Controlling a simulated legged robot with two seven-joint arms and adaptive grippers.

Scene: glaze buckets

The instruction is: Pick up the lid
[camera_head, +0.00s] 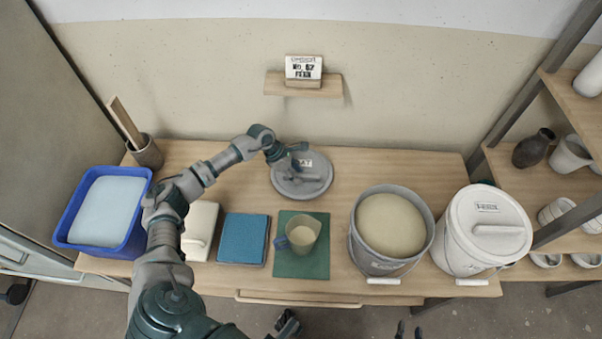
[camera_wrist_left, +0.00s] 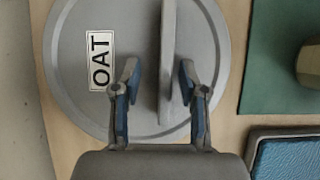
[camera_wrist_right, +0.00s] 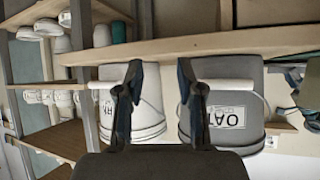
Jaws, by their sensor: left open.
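The round grey lid (camera_head: 318,187) lies flat on the wooden table near the back, with an "OAT" label and a raised bar handle. In the left wrist view the lid (camera_wrist_left: 75,45) fills the middle, its bar handle (camera_wrist_left: 168,40) running between the fingers. My left gripper (camera_head: 290,153) is above the lid, open; its fingers (camera_wrist_left: 160,80) are apart, one on each side of the handle. Contact cannot be told. My right gripper (camera_wrist_right: 160,85) is open and empty in its wrist view, facing the buckets from the table's front side.
An open grey bucket (camera_head: 374,262) of cream glaze and a white lidded bucket (camera_head: 457,252) stand to the right. Shelves (camera_head: 540,165) stand at the far right.

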